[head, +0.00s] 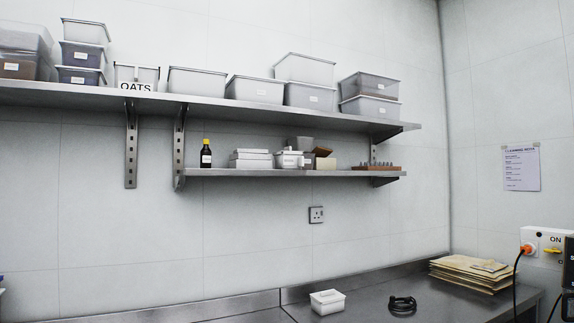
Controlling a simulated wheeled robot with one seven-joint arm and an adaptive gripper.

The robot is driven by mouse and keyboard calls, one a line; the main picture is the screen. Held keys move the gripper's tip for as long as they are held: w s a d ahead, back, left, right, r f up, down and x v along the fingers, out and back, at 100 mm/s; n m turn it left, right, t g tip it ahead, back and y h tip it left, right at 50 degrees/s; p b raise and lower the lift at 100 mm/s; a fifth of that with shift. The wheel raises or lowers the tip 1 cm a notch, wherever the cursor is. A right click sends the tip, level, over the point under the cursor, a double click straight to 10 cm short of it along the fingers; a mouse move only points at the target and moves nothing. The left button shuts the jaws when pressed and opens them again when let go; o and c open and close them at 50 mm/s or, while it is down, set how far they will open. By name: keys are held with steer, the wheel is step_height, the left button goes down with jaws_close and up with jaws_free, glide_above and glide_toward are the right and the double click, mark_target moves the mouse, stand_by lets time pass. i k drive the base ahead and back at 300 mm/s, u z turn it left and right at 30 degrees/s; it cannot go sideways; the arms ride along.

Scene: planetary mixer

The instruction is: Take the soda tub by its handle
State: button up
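No label that I can read says soda. A small white lidded tub (290,159) stands on the lower wall shelf, with a raised grip-like piece on its lid and a small label on its front. Another white lidded tub (327,303) stands on the steel counter at the bottom middle, with a raised part on top. I cannot tell for certain which is the soda tub. My gripper is not in view.
The lower shelf (230,172) also holds a dark bottle (206,154), white boxes (250,158) and an open carton (324,163). Large bins line the upper shelf (220,101) above. On the counter (365,306) lie a black cable coil (402,305) and paper sacks (470,272).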

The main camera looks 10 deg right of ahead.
mark_target(282, 160)
steer(key=u, duration=1.35)
steer(key=i, duration=1)
steer(key=z, duration=2.35)
